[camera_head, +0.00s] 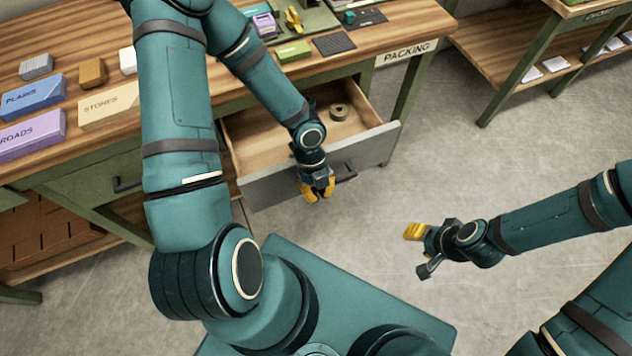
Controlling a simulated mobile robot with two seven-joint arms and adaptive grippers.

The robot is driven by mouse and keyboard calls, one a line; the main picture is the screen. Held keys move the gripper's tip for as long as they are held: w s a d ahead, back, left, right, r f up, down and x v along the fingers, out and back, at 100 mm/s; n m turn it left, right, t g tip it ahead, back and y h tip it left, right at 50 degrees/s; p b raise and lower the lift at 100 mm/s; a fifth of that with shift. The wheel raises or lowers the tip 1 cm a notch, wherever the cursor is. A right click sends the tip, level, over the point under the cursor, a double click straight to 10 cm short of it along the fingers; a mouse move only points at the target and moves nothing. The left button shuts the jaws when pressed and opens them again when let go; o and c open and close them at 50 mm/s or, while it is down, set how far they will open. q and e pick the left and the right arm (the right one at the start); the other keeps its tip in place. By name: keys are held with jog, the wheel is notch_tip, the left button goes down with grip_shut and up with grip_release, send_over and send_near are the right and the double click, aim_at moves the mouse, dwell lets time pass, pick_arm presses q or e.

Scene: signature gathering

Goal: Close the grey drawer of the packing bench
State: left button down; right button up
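The packing bench (372,50) has a wooden top and a green frame with a "PACKING" label. Its grey drawer (378,148) is pulled out, and its wooden inside shows. My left gripper (318,190) is at the drawer's grey front, left of the dark handle (346,174). My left arm passes over the open drawer and hides part of it. I cannot tell whether the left gripper touches the front or how far its yellow-tipped fingers are apart. My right gripper (422,250) is open and empty, away from the drawer.
Blue, purple and tan labelled boxes, such as the purple "ROADS" box (32,135), stand on the bench at left. Another bench (510,50) stands at upper right. Clear grey floor lies in front of the drawer and to its right.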

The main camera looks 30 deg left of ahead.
pick_arm(q)
jog(key=shift+s+d+f, duration=0.1)
jog(key=shift+d+f, duration=0.1)
jog(key=shift+f, duration=0.4)
jog(key=w+a+p, duration=0.2)
jog(key=a, duration=0.1)
jog(key=w+a+p, duration=0.2)
jog(key=w+a, duration=0.1)
jog(key=w+a+p, duration=0.2)
jog(key=a, duration=0.2)
jog(key=shift+w, duration=0.4)
jog(key=shift+w+a, duration=0.2)
jog(key=shift+a, duration=0.1)
